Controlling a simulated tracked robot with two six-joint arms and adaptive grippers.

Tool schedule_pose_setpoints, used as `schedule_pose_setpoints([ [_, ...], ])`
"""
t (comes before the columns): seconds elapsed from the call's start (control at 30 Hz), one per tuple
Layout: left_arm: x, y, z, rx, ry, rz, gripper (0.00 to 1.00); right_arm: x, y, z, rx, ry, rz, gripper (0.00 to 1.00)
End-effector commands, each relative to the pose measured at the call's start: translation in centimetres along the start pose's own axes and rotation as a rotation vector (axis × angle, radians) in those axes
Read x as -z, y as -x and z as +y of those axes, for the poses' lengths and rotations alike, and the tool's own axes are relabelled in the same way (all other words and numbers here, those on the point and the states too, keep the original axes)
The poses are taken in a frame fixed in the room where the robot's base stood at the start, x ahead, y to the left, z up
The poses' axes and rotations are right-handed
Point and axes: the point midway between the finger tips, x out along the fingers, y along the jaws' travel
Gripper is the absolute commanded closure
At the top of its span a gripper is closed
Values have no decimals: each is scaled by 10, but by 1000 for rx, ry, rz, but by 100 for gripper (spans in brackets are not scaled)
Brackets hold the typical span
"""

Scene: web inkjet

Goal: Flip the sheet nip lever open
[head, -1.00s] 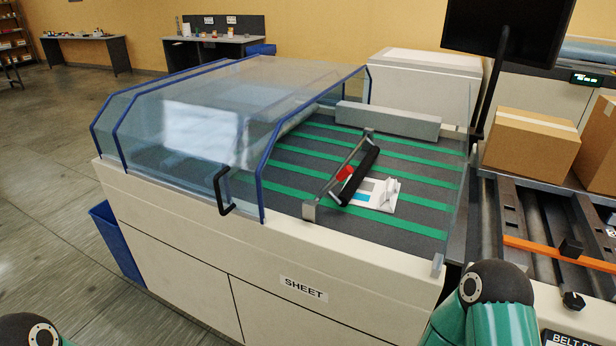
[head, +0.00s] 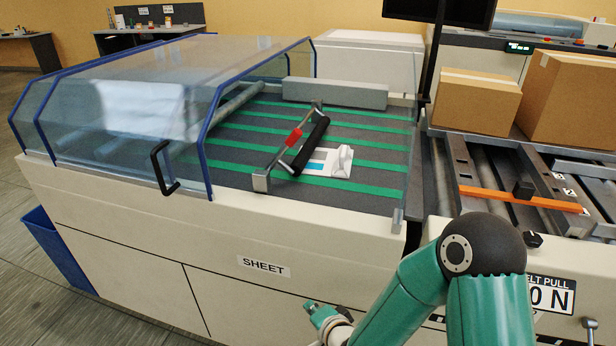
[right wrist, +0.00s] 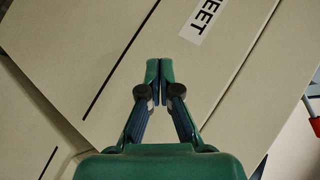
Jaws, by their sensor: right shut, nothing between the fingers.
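The sheet nip lever with a red grip (head: 293,138) is on a metal bracket over the striped belt in the head view. A black roller (head: 311,145) lies beside it, raised at a slant. A white sheet stack (head: 325,163) with a blue patch lies on the belt to its right. My right gripper (head: 311,306) is low in front of the machine's cream front panel, well below and apart from the lever. In the right wrist view my right gripper (right wrist: 160,70) has its fingertips together, with nothing between them. My left gripper is not in view.
A clear cover with blue edges (head: 208,130) and a black handle (head: 163,168) stands left of the lever. A clear panel stands at the belt's right. A SHEET label (head: 263,266) is on the front panel. Boxes (head: 475,100) sit on the conveyor at right.

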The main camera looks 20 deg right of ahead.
Motion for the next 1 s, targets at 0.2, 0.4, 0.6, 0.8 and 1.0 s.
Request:
schedule_pose_setpoints([
  [0.2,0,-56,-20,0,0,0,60,73,26,-108,558,-531,213,100],
  [0.4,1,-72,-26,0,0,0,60,105,73,-155,871,-788,204,100],
  [0.6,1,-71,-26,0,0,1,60,110,84,-165,934,-838,192,100],
  [0.8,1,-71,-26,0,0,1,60,110,84,-164,930,-836,192,100],
  [1.0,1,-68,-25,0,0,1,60,114,78,-170,929,-835,193,100],
])
